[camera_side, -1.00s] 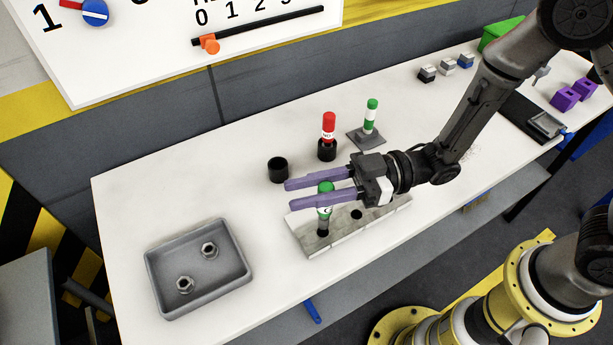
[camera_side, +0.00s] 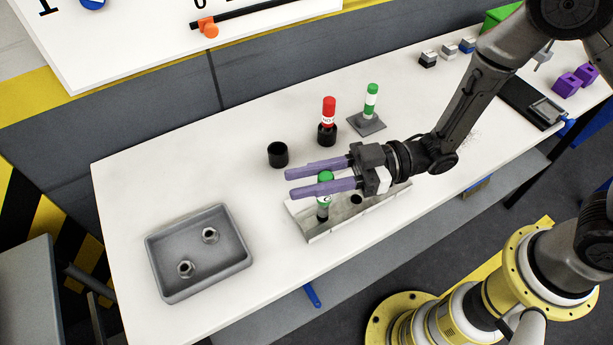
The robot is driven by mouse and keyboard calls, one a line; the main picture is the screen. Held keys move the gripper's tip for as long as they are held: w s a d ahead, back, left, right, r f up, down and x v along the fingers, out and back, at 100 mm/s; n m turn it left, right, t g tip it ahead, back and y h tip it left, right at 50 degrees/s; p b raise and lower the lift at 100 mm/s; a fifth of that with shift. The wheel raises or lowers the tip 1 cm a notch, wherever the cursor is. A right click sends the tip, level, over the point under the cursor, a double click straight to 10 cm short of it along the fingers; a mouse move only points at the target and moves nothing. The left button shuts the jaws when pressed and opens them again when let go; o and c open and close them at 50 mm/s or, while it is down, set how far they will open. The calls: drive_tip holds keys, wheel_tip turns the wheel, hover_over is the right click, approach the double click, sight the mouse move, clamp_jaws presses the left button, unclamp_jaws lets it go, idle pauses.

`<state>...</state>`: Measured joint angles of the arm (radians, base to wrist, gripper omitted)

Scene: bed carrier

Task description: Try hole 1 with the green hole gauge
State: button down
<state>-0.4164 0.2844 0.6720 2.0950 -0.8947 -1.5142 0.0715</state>
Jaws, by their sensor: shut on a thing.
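The green hole gauge (camera_side: 324,201) is upright, with a green cap, a white labelled band and a grey lower end. My gripper (camera_side: 316,182) is shut on it, with one purple finger on each side near the cap. The gauge stands over the left end of the pale block (camera_side: 390,201), its lower end at the hole there. I cannot tell how deep the tip sits in that hole, because the gauge covers it. Another hole (camera_side: 356,199) in the block shows dark and empty to the right. Any hole numbers are not readable.
Behind the block are an empty black holder (camera_side: 278,154), a red gauge (camera_side: 328,112) in a black holder, and a green-and-white post (camera_side: 371,101) on a grey base. A grey tray (camera_side: 165,275) with two nuts lies at left. The table between tray and block is clear.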

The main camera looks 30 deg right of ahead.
drive_tip(key=shift+f, duration=1.35)
idle(1.5)
drive_tip(key=c, duration=0.6)
unclamp_jaws()
drive_tip(key=shift+f, duration=0.1)
drive_tip(key=shift+o, duration=0.2)
drive_tip(key=v, duration=1.4)
drive_tip(key=shift+a, duration=0.1)
